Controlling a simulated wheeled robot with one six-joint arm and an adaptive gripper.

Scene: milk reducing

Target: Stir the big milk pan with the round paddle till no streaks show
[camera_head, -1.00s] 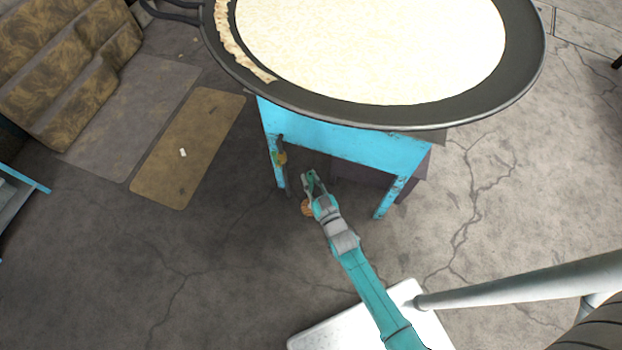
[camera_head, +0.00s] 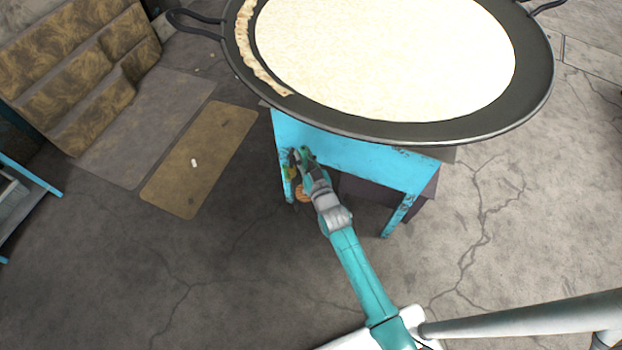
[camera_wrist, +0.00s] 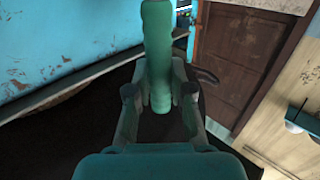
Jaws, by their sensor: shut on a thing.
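The big milk pan (camera_head: 505,110) is wide and dark, and sits on the blue stand. Pale milk (camera_head: 390,55) fills it, with a rough cream-coloured band (camera_head: 250,50) along its left side. My gripper (camera_head: 303,156) is low, beside the stand's left front leg and below the pan rim. In the wrist view my gripper (camera_wrist: 160,95) is shut on a green rod (camera_wrist: 157,55), seemingly the handle of the round paddle. A small orange-brown round piece (camera_head: 302,192) shows just below the gripper, perhaps the paddle's disc; where it joins the rod is hidden.
The blue stand (camera_head: 340,150) carries the pan, with a small yellow fitting (camera_head: 289,172) on its left leg close to the gripper. Patterned steps (camera_head: 85,70) and a brown mat (camera_head: 200,158) lie left. Cracked floor (camera_head: 220,270) is clear in front.

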